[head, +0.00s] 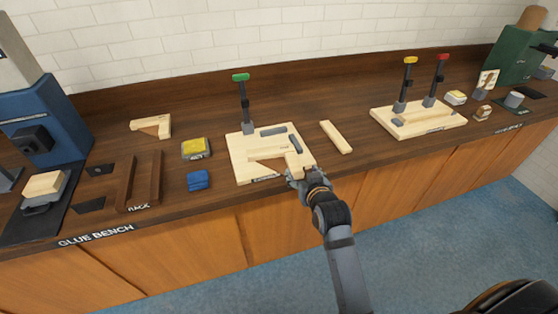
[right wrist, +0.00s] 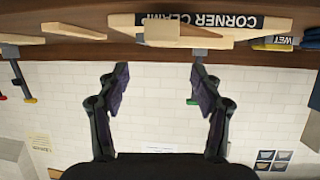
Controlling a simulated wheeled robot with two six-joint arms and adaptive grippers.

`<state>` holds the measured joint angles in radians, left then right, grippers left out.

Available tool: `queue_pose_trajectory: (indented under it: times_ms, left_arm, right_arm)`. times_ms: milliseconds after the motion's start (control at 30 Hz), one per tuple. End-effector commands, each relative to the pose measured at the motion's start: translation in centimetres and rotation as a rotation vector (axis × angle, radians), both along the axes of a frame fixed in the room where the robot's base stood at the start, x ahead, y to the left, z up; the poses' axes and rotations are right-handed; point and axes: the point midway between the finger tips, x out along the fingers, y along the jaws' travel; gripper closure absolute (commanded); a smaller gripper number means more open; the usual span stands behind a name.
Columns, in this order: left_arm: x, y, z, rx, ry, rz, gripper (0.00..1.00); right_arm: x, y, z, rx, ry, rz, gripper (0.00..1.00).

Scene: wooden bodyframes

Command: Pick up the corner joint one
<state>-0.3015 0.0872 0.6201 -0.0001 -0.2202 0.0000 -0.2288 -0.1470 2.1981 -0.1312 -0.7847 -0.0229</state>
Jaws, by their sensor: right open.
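A corner clamp board (head: 240,157) of pale wood lies on the bench with a green-topped clamp post. On it are pale wooden pieces (head: 267,165) that look like a corner joint; one end (head: 293,163) reaches the front right edge. Another L-shaped wooden joint (head: 152,127) with a darker brace lies at the back left; I cannot tell which is corner joint one. My right gripper (head: 297,175) is at the board's front edge. In the right wrist view it (right wrist: 160,75) is open and empty, with a wooden end (right wrist: 180,33) beyond its fingertips. My left gripper is not in view.
A loose wooden strip (head: 336,137) lies right of the board. A yellow-topped block (head: 196,148) and a blue block (head: 198,180) lie left of it, then a rack (head: 138,180). A second board (head: 400,124) with yellow and red clamp handles stands to the right.

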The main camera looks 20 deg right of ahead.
Motion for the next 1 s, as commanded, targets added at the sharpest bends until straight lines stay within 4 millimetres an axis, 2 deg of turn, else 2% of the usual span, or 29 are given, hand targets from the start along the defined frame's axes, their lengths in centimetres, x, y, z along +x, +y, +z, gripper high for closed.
queue_pose_trajectory:
  times_ms: [300,533,800,1000]
  left_arm:
    - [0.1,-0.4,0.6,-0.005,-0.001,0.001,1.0]
    - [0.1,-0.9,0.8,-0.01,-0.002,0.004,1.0]
    - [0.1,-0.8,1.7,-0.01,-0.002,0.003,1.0]
    - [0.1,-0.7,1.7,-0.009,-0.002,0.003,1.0]
  right_arm:
    - [4.4,-0.3,-1.7,-0.002,0.001,0.002,0.34]
    - [5.3,-0.3,-2.1,-0.001,-0.001,0.001,0.34]
    - [9.2,-0.5,-3.6,-0.002,0.0,0.001,0.34]
    - [9.7,-0.5,-4.0,-0.001,0.0,0.001,0.34]
